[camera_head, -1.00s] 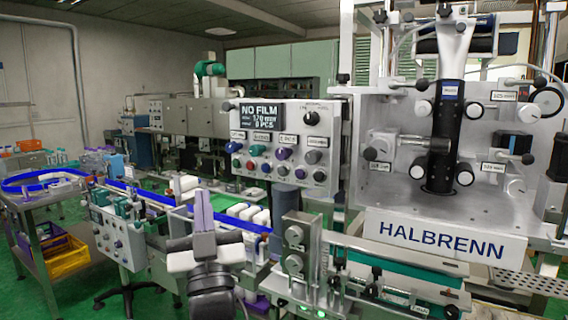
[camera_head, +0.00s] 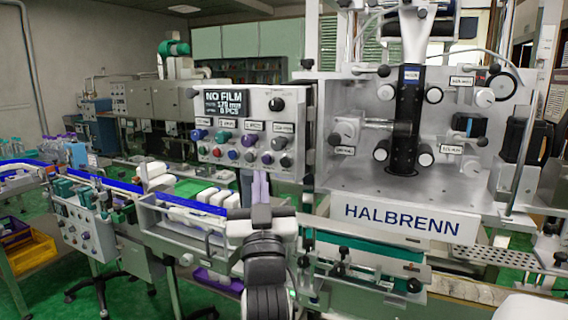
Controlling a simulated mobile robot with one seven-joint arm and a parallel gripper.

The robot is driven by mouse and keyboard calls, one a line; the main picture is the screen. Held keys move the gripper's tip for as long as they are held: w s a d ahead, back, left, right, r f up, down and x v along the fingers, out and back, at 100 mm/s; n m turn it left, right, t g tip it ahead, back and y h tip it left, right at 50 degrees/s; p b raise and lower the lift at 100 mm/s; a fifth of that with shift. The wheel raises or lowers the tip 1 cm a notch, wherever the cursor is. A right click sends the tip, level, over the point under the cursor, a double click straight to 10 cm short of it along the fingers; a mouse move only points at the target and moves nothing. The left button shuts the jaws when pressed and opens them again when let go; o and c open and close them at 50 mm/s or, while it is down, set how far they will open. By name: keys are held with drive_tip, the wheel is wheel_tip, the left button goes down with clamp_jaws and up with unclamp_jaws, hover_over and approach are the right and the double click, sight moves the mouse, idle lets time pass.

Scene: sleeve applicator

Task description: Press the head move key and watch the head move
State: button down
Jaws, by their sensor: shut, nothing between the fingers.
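The grey control panel (camera_head: 212,165) faces me at the picture's centre-left. Its display (camera_head: 225,104) reads NO FILM, with a millimetre figure and 0 PCS below. Several coloured knobs and keys sit under it in two rows; their labels are too small to read, so I cannot tell which is the head move key. The machine's black head column (camera_head: 407,120) stands upright at the right, against a pale plate. My gripper (camera_head: 260,178) points away from me with its purple fingers together, empty. In the picture it overlaps the panel's bottom edge; I cannot tell any contact.
The HALBRENN front plate (camera_head: 400,220) and a green-edged conveyor (camera_head: 370,255) lie right of my gripper. A blue-railed conveyor (camera_head: 110,183) with white items runs to the left. A yellow crate (camera_head: 28,252) sits low at far left.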

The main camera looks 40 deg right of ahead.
sight(285, 162)
drive_tip(key=w+d, duration=0.2)
drive_tip(key=d, duration=0.4)
drive_tip(key=shift+w+d+b, duration=0.35)
drive_tip(key=shift+d, duration=0.1)
idle(1.7)
drive_tip(key=shift+w+d, duration=0.2)
drive_tip(key=shift+d, duration=0.1)
drive_tip(key=shift+w+d+b, duration=0.15)
drive_tip(key=shift+d+b, duration=0.2)
drive_tip(key=shift+d, duration=0.05)
idle(0.5)
drive_tip(key=shift+a, duration=0.15)
idle(0.3)
drive_tip(key=shift+s+a, duration=0.35)
drive_tip(key=shift+a, duration=0.25)
